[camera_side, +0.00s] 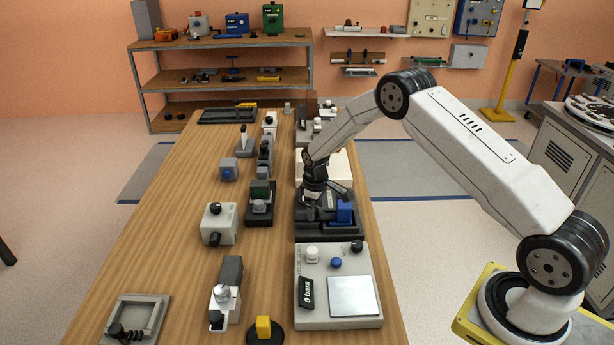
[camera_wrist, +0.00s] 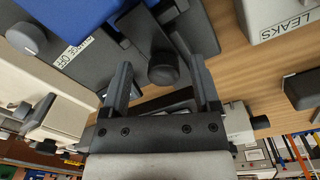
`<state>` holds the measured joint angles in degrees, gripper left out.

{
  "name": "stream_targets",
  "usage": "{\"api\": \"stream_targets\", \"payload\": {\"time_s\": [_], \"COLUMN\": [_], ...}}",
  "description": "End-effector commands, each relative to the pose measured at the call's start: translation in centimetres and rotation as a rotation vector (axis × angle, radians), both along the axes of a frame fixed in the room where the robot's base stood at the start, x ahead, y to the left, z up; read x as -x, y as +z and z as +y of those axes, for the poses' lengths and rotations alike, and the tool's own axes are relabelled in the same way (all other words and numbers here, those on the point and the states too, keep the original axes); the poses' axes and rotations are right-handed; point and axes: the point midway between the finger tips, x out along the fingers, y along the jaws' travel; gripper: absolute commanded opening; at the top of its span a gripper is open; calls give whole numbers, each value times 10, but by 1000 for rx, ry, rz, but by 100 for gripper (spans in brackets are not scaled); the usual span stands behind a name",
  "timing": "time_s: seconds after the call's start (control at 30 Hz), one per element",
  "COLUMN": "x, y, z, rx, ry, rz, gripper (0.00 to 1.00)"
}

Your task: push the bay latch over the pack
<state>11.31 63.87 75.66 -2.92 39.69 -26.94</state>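The dark grey bay (camera_side: 330,231) sits on the right side of the bench, with a blue block (camera_side: 344,211), likely the pack, standing in its right part. The blue block also fills the upper left of the wrist view (camera_wrist: 72,14). A dark round knob on a bar (camera_wrist: 163,70), which looks like the bay latch, shows between my fingers in the wrist view; I cannot tell whether they touch it. My gripper (camera_wrist: 160,62) is open, its two fingers wide apart, pointing down over the bay's left part. It partly hides the bay in the side view (camera_side: 316,198).
A pale panel (camera_side: 340,258) with knobs and a "0 bars" display stands in front of the bay. Bare wood (camera_side: 175,245) lies at the bench's left.

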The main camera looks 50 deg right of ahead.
Motion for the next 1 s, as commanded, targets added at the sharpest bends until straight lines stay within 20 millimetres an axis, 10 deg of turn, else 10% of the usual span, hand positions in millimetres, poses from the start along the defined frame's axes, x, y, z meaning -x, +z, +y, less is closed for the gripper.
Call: {"api": "stream_targets", "payload": {"time_s": [0.47, 1.0], "x": [-1, -1], "y": [8, 69], "z": [2, 3], "rx": [-1, 0], "ry": [1, 1], "rz": [-3, -4], "gripper": [79, 79]}}
